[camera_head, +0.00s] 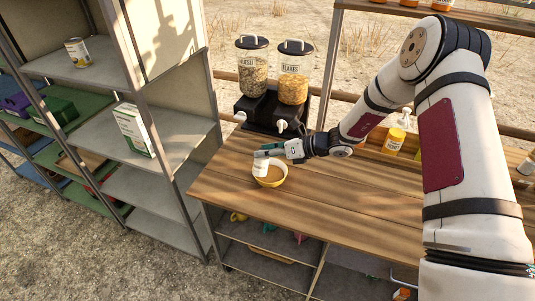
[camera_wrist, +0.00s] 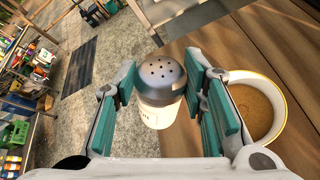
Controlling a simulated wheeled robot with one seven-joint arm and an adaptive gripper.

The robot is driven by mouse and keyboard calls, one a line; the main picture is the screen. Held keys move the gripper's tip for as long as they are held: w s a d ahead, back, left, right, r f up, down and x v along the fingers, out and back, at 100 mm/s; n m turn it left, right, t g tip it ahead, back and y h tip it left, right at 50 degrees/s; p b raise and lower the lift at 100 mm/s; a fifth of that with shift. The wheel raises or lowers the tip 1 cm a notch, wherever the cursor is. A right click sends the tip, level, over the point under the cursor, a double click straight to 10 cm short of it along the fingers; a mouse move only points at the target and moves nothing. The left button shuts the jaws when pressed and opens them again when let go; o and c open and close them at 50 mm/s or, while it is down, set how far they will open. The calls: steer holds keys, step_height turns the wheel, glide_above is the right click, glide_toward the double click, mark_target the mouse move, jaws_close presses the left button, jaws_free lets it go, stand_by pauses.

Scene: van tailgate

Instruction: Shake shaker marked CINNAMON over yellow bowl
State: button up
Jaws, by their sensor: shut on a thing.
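The shaker (camera_wrist: 160,95) has a white body and a grey perforated cap. In the wrist view my gripper (camera_wrist: 162,92) is shut on it, with teal pads on both sides. The shaker also shows in the head view (camera_head: 260,164), where it is held at the left edge of the bowl; its label cannot be read. The yellow bowl (camera_head: 270,183) stands on the wooden table and has brown contents. In the wrist view the bowl (camera_wrist: 283,95) is right of the gripper. My gripper (camera_head: 272,152) is above and behind the bowl in the head view.
Two cereal dispensers (camera_head: 272,85) stand on a black base behind the bowl. A yellow-labelled jar (camera_head: 393,141) and a pump bottle (camera_head: 404,118) stand to the right. A grey shelf unit (camera_head: 160,185) is at the left. The table front (camera_head: 330,215) is clear.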

steer(key=shift+s+a+r+n+t, duration=0.25)
steer(key=shift+s+r+n+t, duration=0.35)
steer(key=shift+n, duration=0.2)
steer(key=shift+s+a+r+n+t+h, duration=0.25)
steer(key=shift+s+r+n+t+h, duration=0.3)
steer(key=shift+r+n+t, duration=0.35)
